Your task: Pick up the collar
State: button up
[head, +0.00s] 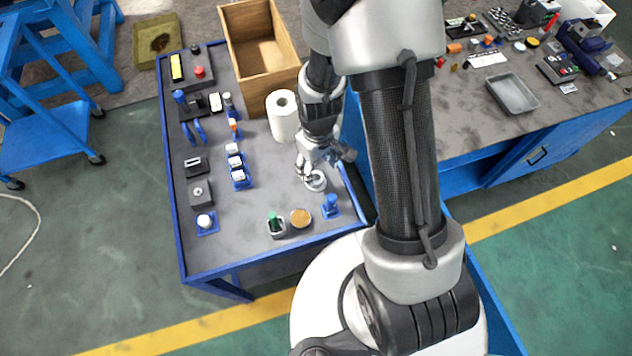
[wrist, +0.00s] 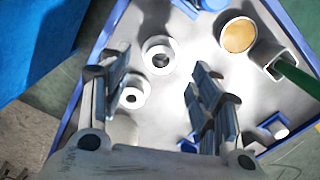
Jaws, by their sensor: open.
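A pale grey ring (wrist: 148,48), which looks like the collar, lies flat on the bench with its round hole facing up. In the head view the collar (head: 317,184) is near the bench's right edge, just below my gripper (head: 308,167) and partly hidden by it. A smaller whitish ring (wrist: 132,104) lies close by, partly behind the left finger. In the wrist view my gripper (wrist: 160,80) is open and empty, its fingers spread to either side. The larger ring shows beyond the fingertips, toward the left one. I see no contact with it.
A round brown-topped piece (head: 300,218), a green-handled item (head: 275,224) and a blue stand (head: 331,206) are toward the near edge. A paper roll (head: 283,114) and wooden box (head: 262,68) stand behind. The bench's middle (head: 265,190) is clear.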

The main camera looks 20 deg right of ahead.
aim_at(316, 178)
notch_tip(316, 178, down, 7)
jog(key=b, duration=0.3)
jog(key=shift+w+a, duration=0.15)
jog(key=shift+c, duration=0.2)
grip_shut()
dwell(0.5)
